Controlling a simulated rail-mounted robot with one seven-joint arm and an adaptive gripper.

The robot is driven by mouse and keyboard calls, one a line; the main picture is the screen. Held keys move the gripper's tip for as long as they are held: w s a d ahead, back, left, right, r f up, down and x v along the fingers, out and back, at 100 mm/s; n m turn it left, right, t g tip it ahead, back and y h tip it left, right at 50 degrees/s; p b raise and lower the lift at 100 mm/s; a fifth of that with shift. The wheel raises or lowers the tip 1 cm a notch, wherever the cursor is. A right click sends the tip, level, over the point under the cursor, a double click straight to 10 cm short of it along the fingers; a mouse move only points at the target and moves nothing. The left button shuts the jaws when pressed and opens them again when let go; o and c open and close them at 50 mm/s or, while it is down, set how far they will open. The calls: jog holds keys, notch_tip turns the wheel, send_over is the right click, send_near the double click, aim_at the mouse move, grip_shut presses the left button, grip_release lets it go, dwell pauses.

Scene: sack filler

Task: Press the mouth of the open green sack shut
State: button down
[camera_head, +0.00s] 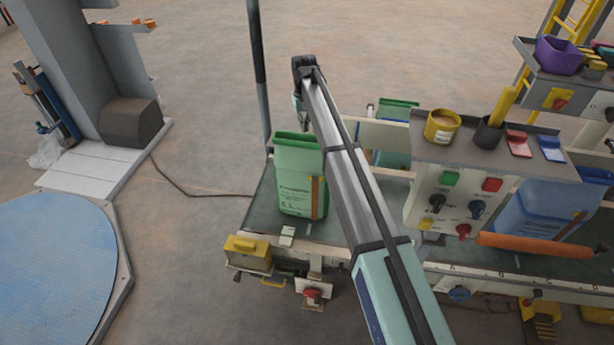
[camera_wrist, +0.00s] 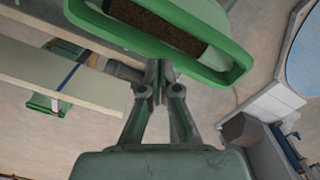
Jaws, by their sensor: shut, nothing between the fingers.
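A green sack (camera_head: 297,180) stands upright on the dark conveyor (camera_head: 262,205), its mouth at the top beside my arm. In the wrist view the open green sack (camera_wrist: 215,76) shows at the top, with a wide oval mouth and brown fill (camera_wrist: 158,25) inside. My gripper (camera_wrist: 159,72) is shut and empty, its fingertips close to the near rim of the mouth. I cannot tell whether they touch it. In the head view my arm reaches past the sack's right side, and the fingers are mostly hidden behind the wrist.
Another green sack (camera_head: 397,112) stands behind the pale rail. A control panel (camera_head: 460,195) with buttons and a shelf of tubs is at the right, beside a blue sack (camera_head: 545,210) and an orange roller (camera_head: 530,244). A dark post (camera_head: 259,70) rises behind the conveyor.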

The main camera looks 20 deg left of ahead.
jog(key=shift+f+b, duration=0.3)
jog(key=shift+f, duration=0.7)
dwell(0.3)
jog(key=shift+r, duration=0.15)
notch_tip(320, 180, up, 9)
jog(key=p, duration=0.4)
dwell(0.7)
jog(key=shift+a, duration=0.1)
